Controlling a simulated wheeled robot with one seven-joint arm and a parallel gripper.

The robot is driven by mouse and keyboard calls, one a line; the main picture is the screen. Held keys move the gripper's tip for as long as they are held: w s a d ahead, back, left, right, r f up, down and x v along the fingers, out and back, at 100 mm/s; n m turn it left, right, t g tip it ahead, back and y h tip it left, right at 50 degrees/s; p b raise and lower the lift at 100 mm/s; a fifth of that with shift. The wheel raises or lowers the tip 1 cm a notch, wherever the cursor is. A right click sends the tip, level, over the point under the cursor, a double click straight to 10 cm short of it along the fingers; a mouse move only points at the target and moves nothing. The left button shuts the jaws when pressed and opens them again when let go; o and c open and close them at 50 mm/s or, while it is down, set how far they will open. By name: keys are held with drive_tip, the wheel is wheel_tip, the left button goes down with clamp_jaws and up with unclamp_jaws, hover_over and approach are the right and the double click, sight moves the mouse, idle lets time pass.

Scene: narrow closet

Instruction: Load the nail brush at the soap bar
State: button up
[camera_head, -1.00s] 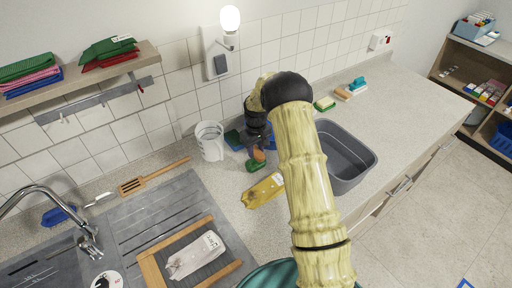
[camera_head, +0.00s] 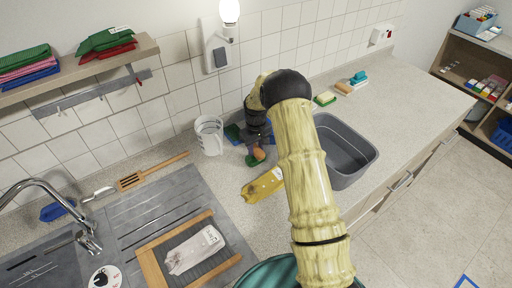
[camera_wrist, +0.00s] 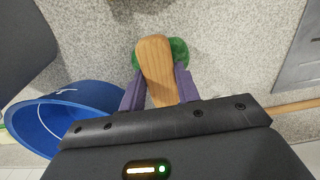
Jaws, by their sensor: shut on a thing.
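My gripper (camera_wrist: 158,92) has its purple fingers shut on the nail brush (camera_wrist: 155,62), whose long wooden back points away from the wrist in the wrist view. In the head view the brush (camera_head: 259,154) is a small brown patch below my dark gripper (camera_head: 257,143). A rounded green piece, apparently the soap bar (camera_wrist: 179,50), shows on both sides of the brush's far end. It also shows as a green patch in the head view (camera_head: 251,160). The brush covers its middle. The bristles are hidden, and I cannot tell whether they touch the green piece.
A blue tub (camera_wrist: 85,98) stands close beside my gripper. A slotted wooden spatula (camera_head: 150,173) and a framed tray (camera_head: 153,268) lie left.

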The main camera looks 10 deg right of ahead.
drive_tip(key=shift+w+f, duration=0.1)
drive_tip(key=shift+f, duration=0.05)
drive_tip(key=shift+s, duration=0.2)
drive_tip(key=shift+f, duration=0.1)
drive_tip(key=shift+w+f+b, duration=0.15)
drive_tip(key=shift+f+b, duration=0.15)
idle(0.7)
drive_tip(key=shift+d, duration=0.2)
drive_tip(key=shift+s+a, duration=0.2)
drive_tip(key=shift+a, duration=0.15)
